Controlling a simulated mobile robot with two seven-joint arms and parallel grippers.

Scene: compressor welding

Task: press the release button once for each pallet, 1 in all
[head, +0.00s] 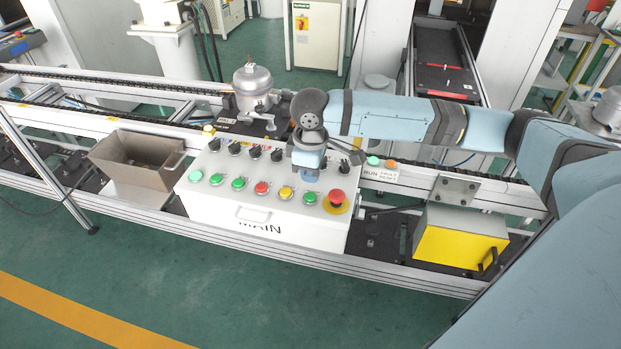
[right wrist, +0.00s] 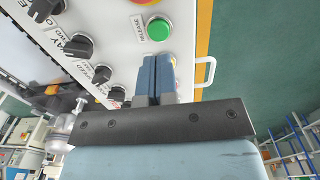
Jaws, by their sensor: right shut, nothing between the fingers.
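The green release button (head: 309,198) is near the right end of the front row on the white MAIN control box (head: 225,205). In the right wrist view the same green button (right wrist: 158,29) has a RELEASE label beside it. My right gripper (head: 307,177) is shut and empty, pointing down over the box close behind this button. In the right wrist view its blue fingertips (right wrist: 158,60) are just below the green button, with a visible gap. I cannot tell their height above the panel. A compressor (head: 252,80) stands on a dark pallet (head: 232,124) on the conveyor. My left gripper is out of view.
A red emergency-stop knob (head: 337,197) sits just right of the release button. A yellow button (head: 285,192) sits to its left, and black selector knobs (head: 277,155) line the back. A metal bin (head: 137,165) and yellow box (head: 458,238) flank the control box.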

